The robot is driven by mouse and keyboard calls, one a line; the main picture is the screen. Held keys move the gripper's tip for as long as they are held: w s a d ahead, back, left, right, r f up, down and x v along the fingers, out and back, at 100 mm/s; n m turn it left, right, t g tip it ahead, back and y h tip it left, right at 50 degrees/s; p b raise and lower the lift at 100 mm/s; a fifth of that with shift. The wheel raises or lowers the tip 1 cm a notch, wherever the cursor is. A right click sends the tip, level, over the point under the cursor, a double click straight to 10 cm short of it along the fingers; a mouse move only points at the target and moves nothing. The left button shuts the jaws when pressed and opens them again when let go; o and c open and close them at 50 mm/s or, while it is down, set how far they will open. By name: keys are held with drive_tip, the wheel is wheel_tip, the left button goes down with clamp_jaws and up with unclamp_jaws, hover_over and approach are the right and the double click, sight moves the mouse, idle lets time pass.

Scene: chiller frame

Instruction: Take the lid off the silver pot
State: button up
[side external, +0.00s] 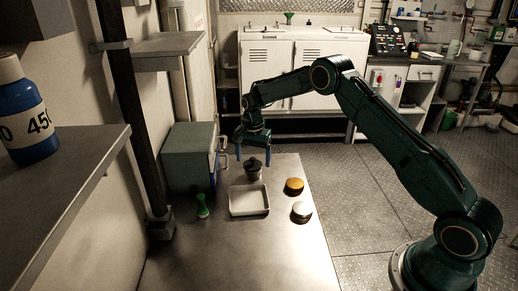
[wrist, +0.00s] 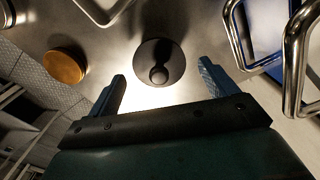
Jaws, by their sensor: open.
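The pot (side external: 253,174) stands upright on the metal bench, with a dark round lid (side external: 253,163) and knob on top. Its body looks dark grey in the side view and I cannot clearly tell that it is silver. In the wrist view the lid (wrist: 172,49) shows from above as a dark disc with a round knob (wrist: 159,74), and it hides the pot body. My gripper (side external: 253,151) is open and empty just above and behind the pot. In the wrist view its fingers (wrist: 161,72) point toward the lid, one on each side, apart from the knob.
A white tray (side external: 249,213) lies in front of the pot. Brown-topped (side external: 294,185) and pale-topped (side external: 302,208) round items stand to the right. A green box (side external: 188,158) with metal handles (side external: 224,151) and a small green item (side external: 202,208) are left. The front bench (side external: 235,255) is clear.

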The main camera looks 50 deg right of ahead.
idle(0.4)
drive_tip(key=c, duration=1.1)
drive_tip(key=shift+o, duration=0.2)
drive_tip(key=shift+r, duration=0.15)
wheel_tip(320, 180, up, 20)
